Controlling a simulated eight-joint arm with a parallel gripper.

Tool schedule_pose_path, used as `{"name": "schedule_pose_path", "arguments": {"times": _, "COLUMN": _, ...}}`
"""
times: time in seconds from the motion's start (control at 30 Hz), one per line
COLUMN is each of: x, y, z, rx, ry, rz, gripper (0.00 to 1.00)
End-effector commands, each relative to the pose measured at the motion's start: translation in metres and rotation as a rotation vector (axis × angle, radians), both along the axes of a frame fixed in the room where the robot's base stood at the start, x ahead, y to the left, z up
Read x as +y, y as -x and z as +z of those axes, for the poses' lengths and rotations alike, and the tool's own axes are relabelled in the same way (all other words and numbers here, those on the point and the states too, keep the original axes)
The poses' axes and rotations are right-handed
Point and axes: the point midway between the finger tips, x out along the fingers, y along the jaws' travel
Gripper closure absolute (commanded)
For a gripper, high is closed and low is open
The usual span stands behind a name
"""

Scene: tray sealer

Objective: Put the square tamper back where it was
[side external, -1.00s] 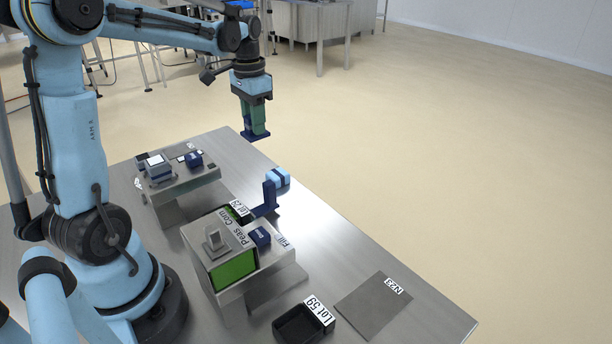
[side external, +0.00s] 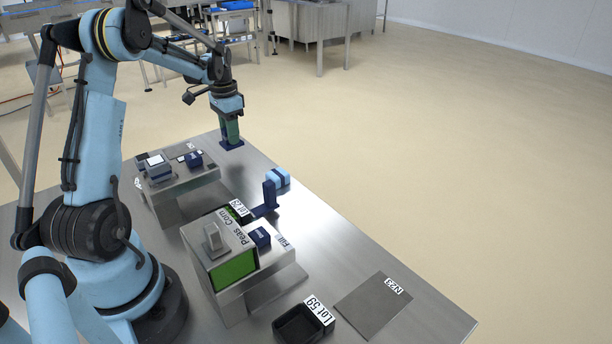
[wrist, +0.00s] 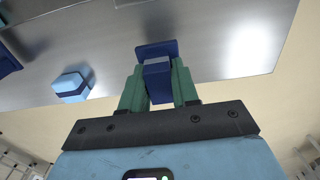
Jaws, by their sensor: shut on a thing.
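The square tamper is dark blue with a flat square plate (side external: 232,144) at its lower end and a block-shaped grip (wrist: 158,80). My gripper (side external: 230,128) is shut on it, its green fingers on both sides of the grip in the wrist view (wrist: 159,85). The tamper is upright, plate down, over the far end of the steel table (side external: 375,255). I cannot tell whether the plate touches the table or hangs just above it. The fingers hide part of the tamper in the side view.
A machine with a green screen (side external: 236,270) and a smaller one (side external: 172,180) stand left of the middle. A dark blue upright bracket (side external: 268,196) and a two-tone blue block (side external: 279,177) are close by. A black tray (side external: 298,325) and grey mat (side external: 372,305) lie in front.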

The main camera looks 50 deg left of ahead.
Motion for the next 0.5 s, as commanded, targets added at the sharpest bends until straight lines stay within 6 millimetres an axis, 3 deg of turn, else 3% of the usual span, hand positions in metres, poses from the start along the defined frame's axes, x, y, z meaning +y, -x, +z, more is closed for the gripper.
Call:
{"name": "schedule_pose_path", "arguments": {"times": 0.3, "x": 0.002, "y": 0.0, "z": -0.035, "rx": 0.0, "ry": 0.0, "rz": -0.001, "gripper": 1.0}}
{"name": "schedule_pose_path", "arguments": {"times": 0.5, "x": 0.002, "y": 0.001, "z": -0.041, "rx": -0.001, "ry": 0.0, "rz": -0.001, "gripper": 1.0}}
